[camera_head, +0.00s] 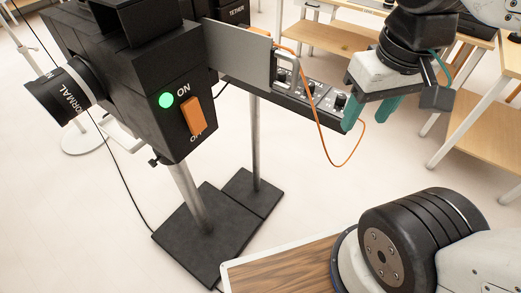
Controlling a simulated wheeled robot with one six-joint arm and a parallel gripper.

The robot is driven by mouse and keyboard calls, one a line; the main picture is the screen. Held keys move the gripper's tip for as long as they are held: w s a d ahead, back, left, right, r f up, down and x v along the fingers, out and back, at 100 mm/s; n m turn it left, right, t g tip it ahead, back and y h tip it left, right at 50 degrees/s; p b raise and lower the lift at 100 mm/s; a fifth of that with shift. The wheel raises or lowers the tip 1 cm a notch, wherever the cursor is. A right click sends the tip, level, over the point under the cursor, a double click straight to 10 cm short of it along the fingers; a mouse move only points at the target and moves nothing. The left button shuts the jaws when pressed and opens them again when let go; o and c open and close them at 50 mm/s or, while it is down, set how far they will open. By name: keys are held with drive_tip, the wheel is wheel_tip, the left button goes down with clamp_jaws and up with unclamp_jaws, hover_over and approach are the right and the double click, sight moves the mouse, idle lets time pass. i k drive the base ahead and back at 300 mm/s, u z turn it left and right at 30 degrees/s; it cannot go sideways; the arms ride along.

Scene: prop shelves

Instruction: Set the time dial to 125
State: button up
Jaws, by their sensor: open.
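A black control panel (262,88) on a stand carries several small dark dials in a row. The rightmost visible dial (340,101) is close to the left finger of my gripper. The dial labels are too small to read, so I cannot tell which is the time dial or where its pointer stands. My gripper (368,112), with teal fingers, is open and empty at the right end of the panel. Its left finger hides part of the panel's end; I cannot tell whether it touches. A metal handle (284,72) rises beside the dials.
A black spotlight housing (150,100) with a green light and orange ON switch (194,115) stands at left. An orange cable (335,163) hangs below the panel. Wooden shelves (480,140) stand at right.

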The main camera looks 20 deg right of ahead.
sight(312, 86)
drive_tip(key=u, duration=0.1)
drive_tip(key=k, duration=1.05)
drive_tip(key=z, duration=0.8)
drive_tip(key=i, duration=1.35)
drive_tip(key=u, duration=0.75)
